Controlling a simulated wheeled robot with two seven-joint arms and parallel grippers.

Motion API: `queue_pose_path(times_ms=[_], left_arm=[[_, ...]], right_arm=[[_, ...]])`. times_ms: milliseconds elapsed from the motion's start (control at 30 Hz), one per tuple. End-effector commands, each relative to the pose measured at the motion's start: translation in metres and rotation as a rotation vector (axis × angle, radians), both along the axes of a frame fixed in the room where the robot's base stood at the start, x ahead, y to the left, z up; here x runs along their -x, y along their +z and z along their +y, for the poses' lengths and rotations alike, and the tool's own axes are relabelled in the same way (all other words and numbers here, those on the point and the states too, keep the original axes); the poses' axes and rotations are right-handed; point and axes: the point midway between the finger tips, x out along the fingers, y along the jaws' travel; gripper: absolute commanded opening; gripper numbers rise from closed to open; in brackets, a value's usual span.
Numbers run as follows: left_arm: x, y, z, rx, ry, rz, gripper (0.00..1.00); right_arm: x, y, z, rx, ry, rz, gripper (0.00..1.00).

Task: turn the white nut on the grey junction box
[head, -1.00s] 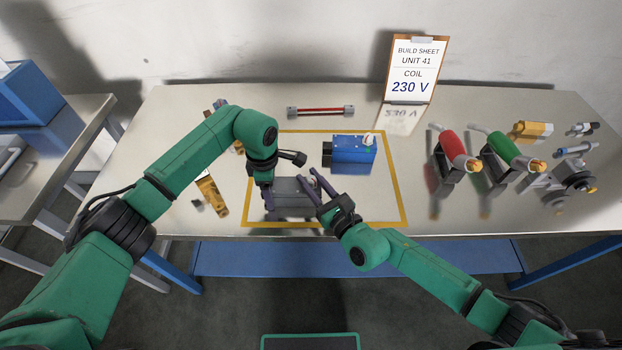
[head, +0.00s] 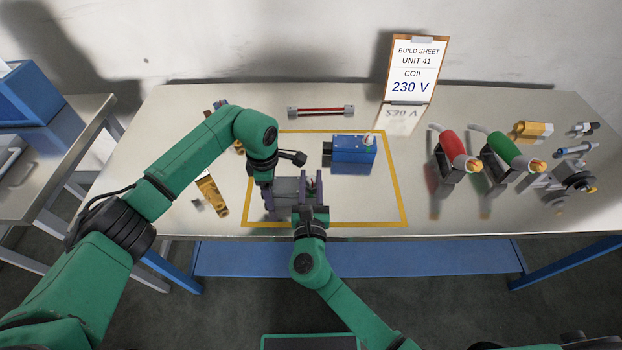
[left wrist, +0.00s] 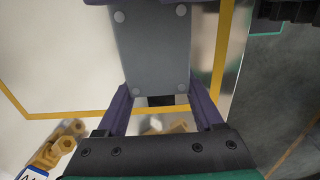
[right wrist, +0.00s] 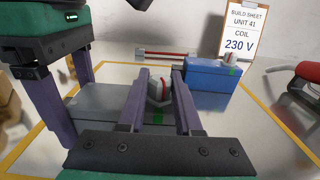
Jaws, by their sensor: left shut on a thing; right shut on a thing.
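The grey junction box (head: 284,187) lies inside the yellow outline at the front of the bench. The left wrist view shows its flat grey face (left wrist: 152,48) with screws at the corners. My left gripper (left wrist: 160,92) is shut on the box, one finger along each side. The white nut (right wrist: 157,90), with a red ring beside it, is on the box's side above a green mark. My right gripper (right wrist: 160,80) is shut on the nut, its fingers on either side. In the head view the right gripper (head: 311,183) mostly hides the nut.
A blue box (head: 354,154) with a white fitting stands behind, inside the outline. A red-striped bar (head: 320,111) lies farther back. A build sheet (head: 410,70) reads COIL 230 V. Red (head: 458,149) and green (head: 500,147) tools stand right. Brass parts (head: 211,193) lie left.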

Motion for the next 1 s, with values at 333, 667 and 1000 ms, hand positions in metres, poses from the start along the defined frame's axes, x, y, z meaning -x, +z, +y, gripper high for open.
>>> queue_pose_path(times_ms=[333, 667, 1000], left_arm=[[0.0005, -0.0001, -0.0002, 0.0, -0.002, 0.001, 0.0], [0.0007, -0.0001, -0.0004, 0.0, -0.002, 0.002, 0.0], [0.0008, -0.0001, -0.0005, 0.0, -0.003, 0.002, 0.0]], right_arm=[[-0.0009, 0.0013, 0.0011, 0.0, -0.198, -0.002, 0.0], [-0.0001, 0.0011, 0.001, 0.001, -0.252, -0.002, 0.0], [-0.0001, 0.0012, 0.001, 0.001, -0.252, -0.003, 0.44]])
